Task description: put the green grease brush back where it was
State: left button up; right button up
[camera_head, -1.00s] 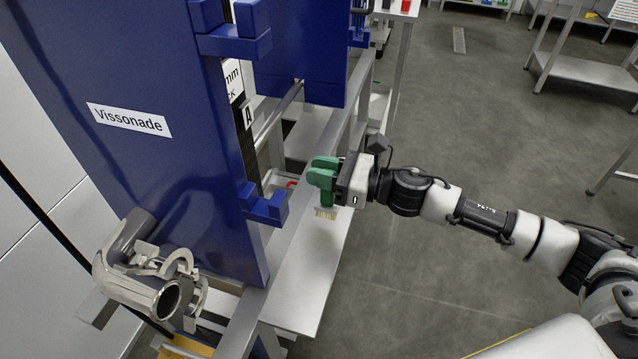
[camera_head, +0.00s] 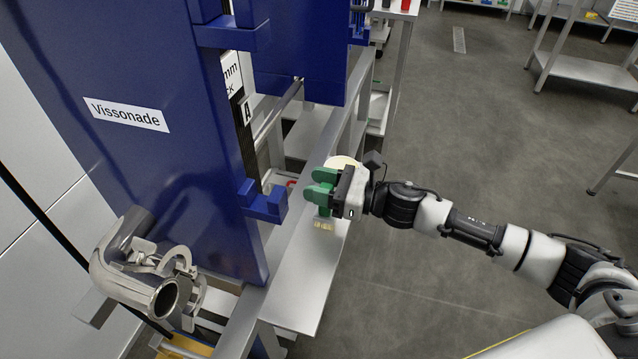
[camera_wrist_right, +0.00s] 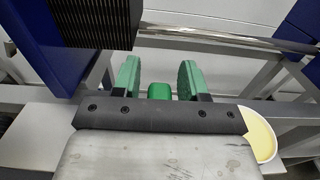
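The green grease brush (camera_head: 325,211) hangs or stands upright below the fingers of my right gripper (camera_head: 321,183), its pale bristles (camera_head: 323,226) pointing down over the metal shelf. I cannot tell whether the bristles touch it. In the right wrist view the brush's green handle end (camera_wrist_right: 158,90) sits between the two green fingers of my right gripper (camera_wrist_right: 159,78). A gap shows on each side of it, so the fingers look open around it. A pale yellow round container (camera_head: 343,161) lies just behind the gripper. It also shows in the wrist view (camera_wrist_right: 261,140). My left gripper is not in view.
The metal shelf (camera_head: 290,277) runs beside the large blue frame plate (camera_head: 165,180), whose blue bracket (camera_head: 265,203) juts out left of the gripper. A steel pipe elbow (camera_head: 140,270) is at lower left. Open floor (camera_head: 450,130) lies to the right.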

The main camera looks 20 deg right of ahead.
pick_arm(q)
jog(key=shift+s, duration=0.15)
pick_arm(e)
jog(key=shift+o, duration=0.2)
jog(key=shift+r, duration=0.15)
jog(key=shift+s+d+f, duration=0.2)
jog(key=shift+s+d, duration=0.15)
jog(key=shift+d, duration=0.2)
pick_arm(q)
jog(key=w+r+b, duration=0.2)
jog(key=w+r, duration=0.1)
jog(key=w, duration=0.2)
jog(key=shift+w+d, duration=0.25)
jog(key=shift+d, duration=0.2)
pick_arm(e)
jog(key=v, duration=1)
jog(key=shift+s+d, duration=0.25)
jog(key=shift+s, duration=0.05)
